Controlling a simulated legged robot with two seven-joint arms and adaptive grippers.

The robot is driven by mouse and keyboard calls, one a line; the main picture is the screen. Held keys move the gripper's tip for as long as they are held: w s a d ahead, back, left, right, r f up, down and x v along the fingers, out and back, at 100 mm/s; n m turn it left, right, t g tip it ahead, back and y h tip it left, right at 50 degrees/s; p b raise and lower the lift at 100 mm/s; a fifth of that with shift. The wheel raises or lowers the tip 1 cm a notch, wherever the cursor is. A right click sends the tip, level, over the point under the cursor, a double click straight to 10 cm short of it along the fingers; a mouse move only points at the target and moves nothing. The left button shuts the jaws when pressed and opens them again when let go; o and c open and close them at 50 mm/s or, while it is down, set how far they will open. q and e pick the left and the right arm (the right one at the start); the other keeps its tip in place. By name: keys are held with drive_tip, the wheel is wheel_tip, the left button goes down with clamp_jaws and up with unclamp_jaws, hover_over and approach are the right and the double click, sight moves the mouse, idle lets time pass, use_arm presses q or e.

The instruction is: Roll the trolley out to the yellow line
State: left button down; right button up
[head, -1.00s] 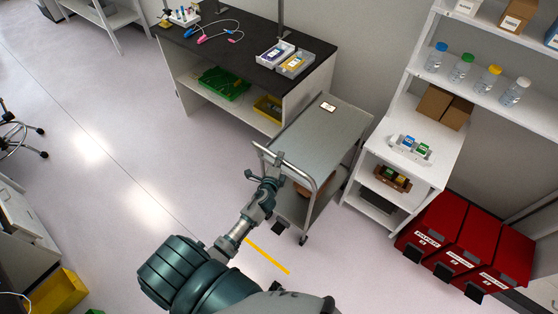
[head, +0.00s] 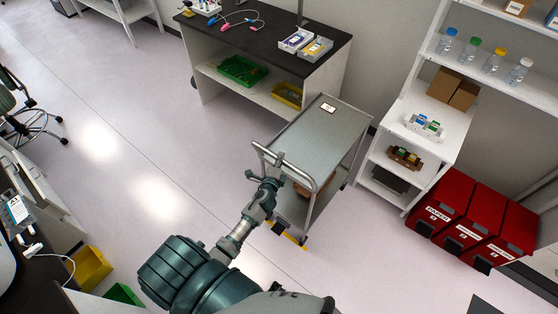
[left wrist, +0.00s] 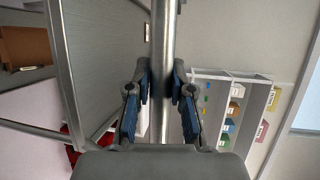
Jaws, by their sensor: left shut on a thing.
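The grey metal trolley (head: 318,140) stands on the floor between the black-topped bench and the white shelf unit, pulled clear of the bench front. My left gripper (head: 264,176) is shut on its handle bar; the left wrist view shows the blue-padded fingers (left wrist: 161,88) either side of the handle bar (left wrist: 163,40). A small white item lies on the top shelf and a brown box sits on the lower shelf. The yellow line (head: 293,239) shows only partly, beside the trolley's near wheel, with the rest hidden. My right gripper is not in view.
The black-topped bench (head: 245,35) is behind the trolley. The white shelf unit (head: 440,150) and red bins (head: 470,222) stand to the right. Open floor (head: 130,160) lies to the left. A yellow bin (head: 90,268) and green bin are at lower left.

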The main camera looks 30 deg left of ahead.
use_arm(q)
drive_tip(key=shift+s+f, duration=0.1)
drive_tip(key=shift+f, duration=0.1)
drive_tip(key=c, duration=1.1)
unclamp_jaws()
drive_tip(key=shift+o, duration=0.4)
drive_tip(key=shift+r, duration=0.1)
drive_tip(key=v, duration=1.1)
drive_tip(key=shift+s+d, duration=0.2)
drive_tip(key=shift+s, duration=0.1)
